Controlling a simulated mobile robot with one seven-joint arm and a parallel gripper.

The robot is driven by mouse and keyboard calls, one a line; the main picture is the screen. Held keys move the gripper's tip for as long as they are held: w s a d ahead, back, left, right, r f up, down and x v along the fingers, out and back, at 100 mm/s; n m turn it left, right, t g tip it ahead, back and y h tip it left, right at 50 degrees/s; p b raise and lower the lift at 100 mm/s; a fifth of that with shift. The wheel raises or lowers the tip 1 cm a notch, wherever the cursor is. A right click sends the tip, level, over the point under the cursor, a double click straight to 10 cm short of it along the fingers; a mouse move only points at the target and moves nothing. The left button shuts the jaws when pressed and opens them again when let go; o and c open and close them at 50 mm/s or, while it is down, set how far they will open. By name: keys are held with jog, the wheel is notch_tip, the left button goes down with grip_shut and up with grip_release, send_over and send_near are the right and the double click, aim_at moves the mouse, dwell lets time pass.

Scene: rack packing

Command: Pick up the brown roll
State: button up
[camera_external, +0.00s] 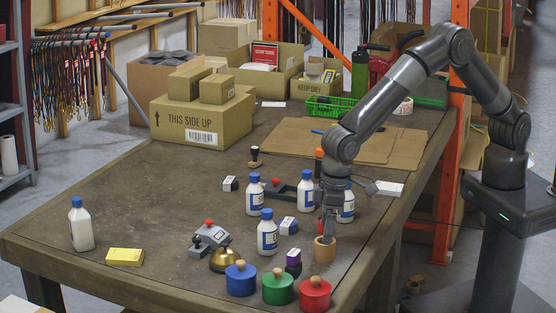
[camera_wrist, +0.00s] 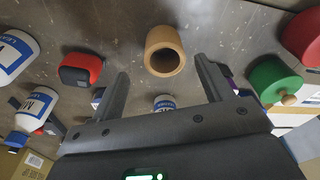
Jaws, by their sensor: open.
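The brown roll (camera_external: 325,251) stands on the table at the right, near the red pot, directly below my gripper in the external view. In the wrist view the brown roll (camera_wrist: 154,38) shows its hollow end toward the camera, just beyond the gap between the fingertips. My gripper (camera_external: 327,233) points down, with its fingertips close to the roll's top. In the wrist view my gripper (camera_wrist: 162,68) has its two fingers spread apart with nothing between them. I cannot tell whether a finger touches the roll.
Red (camera_external: 315,294), green (camera_external: 278,288) and blue (camera_external: 241,278) pots stand at the front edge. A purple-and-black item (camera_external: 293,261) and white bottle (camera_external: 267,233) stand left of the roll. Boxes (camera_external: 205,115) fill the back. The table's left middle is clear.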

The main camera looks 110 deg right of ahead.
aim_at(325, 249)
jog(key=f, duration=0.5)
jog(key=shift+w+a+f, duration=0.2)
jog(key=shift+w+a, duration=0.05)
jog(key=shift+w, duration=0.1)
jog(key=c, duration=1.1)
